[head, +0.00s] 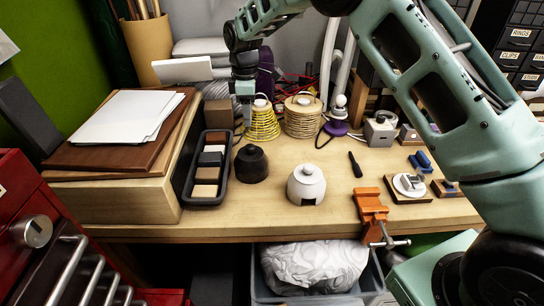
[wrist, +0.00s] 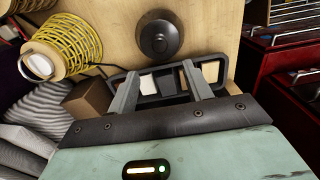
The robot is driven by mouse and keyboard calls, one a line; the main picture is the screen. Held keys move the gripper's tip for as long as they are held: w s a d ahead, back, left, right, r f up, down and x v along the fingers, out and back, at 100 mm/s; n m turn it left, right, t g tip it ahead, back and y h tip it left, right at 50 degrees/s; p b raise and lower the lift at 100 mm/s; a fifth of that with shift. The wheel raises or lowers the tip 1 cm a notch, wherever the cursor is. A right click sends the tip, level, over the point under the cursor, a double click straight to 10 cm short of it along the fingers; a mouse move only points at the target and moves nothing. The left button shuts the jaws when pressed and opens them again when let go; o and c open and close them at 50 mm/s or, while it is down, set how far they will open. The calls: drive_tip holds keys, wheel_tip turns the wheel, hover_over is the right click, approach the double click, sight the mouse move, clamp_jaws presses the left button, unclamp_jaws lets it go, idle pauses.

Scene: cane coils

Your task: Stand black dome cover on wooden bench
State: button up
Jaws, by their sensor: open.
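The black dome cover (head: 251,164) stands upright on the wooden bench (head: 290,222), knob on top, just right of the dark tray. It also shows in the wrist view (wrist: 160,38), beyond my fingertips. My gripper (wrist: 161,72) is open and empty, its two fingers spread apart. In the head view my gripper (head: 245,112) hangs behind the dome, near the yellow coil, and does not touch the dome.
A white dome (head: 306,185) stands right of the black one. The dark tray (head: 188,196) of blocks lies left. A yellow wire coil (head: 262,122) and a cane coil (head: 302,118) stand behind. An orange clamp (head: 371,207) grips the front edge. Bare bench lies around the domes.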

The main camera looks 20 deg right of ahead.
drive_tip(key=s+a+r+m+y, duration=0.15)
drive_tip(key=s+a+r, duration=0.25)
drive_tip(key=s, duration=0.8)
drive_tip(key=s+a+r+m, duration=0.2)
drive_tip(key=s+a+r, duration=0.2)
drive_tip(key=s, duration=0.8)
drive_tip(key=s+d+m, duration=0.1)
drive_tip(key=s+d, duration=0.1)
drive_tip(key=s, duration=0.7)
drive_tip(key=s+d+f+m, duration=0.1)
drive_tip(key=s+d+m, duration=0.1)
drive_tip(key=s, duration=0.8)
drive_tip(key=shift+s+d+f+h, duration=0.25)
drive_tip(key=shift+d+h, duration=0.05)
drive_tip(key=shift+h, duration=0.15)
wheel_tip(320, 180, down, 5)
drive_tip(key=b, duration=0.4)
drive_tip(key=shift+r+b, duration=0.2)
drive_tip(key=shift+b, duration=0.1)
